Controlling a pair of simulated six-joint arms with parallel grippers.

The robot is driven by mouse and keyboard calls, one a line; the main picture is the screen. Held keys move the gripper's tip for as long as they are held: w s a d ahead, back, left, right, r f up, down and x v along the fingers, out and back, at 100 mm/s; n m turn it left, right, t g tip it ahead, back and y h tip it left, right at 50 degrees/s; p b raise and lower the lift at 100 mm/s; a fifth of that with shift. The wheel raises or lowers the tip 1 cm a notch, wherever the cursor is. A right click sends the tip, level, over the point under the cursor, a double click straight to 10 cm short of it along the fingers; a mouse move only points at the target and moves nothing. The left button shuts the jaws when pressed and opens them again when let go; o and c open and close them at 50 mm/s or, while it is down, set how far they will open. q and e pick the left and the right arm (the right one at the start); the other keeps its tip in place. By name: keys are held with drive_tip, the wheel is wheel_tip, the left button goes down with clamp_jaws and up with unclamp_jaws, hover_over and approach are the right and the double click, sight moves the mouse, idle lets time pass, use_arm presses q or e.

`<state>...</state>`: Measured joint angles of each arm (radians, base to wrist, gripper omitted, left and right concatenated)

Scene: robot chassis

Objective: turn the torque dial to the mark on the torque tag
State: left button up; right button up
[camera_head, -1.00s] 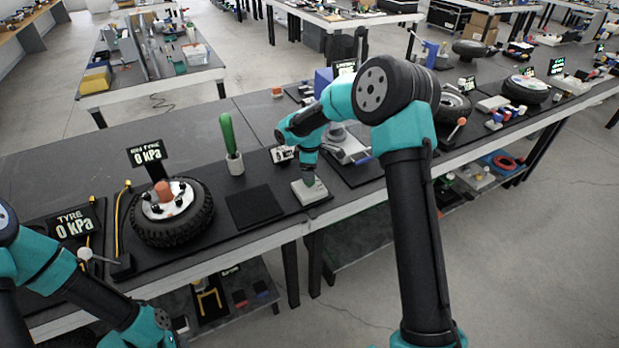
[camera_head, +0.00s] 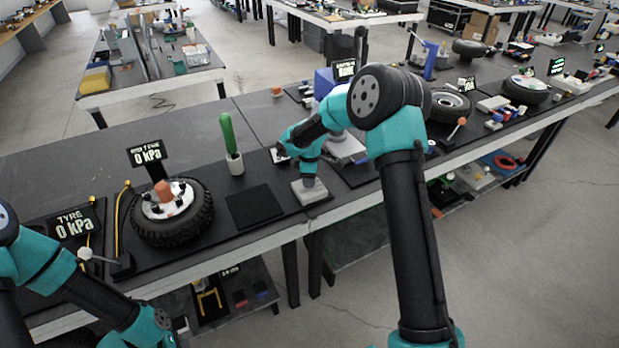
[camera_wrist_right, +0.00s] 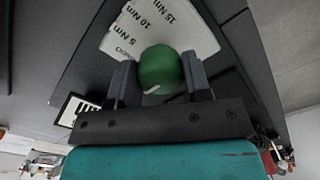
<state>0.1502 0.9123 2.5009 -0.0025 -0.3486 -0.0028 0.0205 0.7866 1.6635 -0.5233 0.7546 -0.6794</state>
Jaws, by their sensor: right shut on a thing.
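The torque dial is a green round knob (camera_wrist_right: 161,70) with a white pointer line, seen in the right wrist view. It sits on a pale plate (camera_wrist_right: 122,40) printed with 5 Nm, 10 Nm and 15 Nm marks. My right gripper (camera_wrist_right: 160,80) has a grey finger on each side of the knob and is shut on it. In the head view the right gripper (camera_head: 309,181) points down at the pale block (camera_head: 313,193) and hides the knob. A small tag (camera_head: 280,155) stands behind the block, partly covered by my arm; another view of a tag (camera_wrist_right: 73,109) shows in the wrist view, its text unreadable. My left gripper is out of view.
A green-handled tool (camera_head: 231,145) stands upright in a white holder. A flat black pad (camera_head: 255,207) lies left of the block. Displays read 0 kPa.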

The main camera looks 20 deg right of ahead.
drive_tip(key=shift+c, duration=1.2)
drive_tip(key=shift+m, duration=0.3)
drive_tip(key=m, duration=0.9)
drive_tip(key=shift+m, duration=2.1)
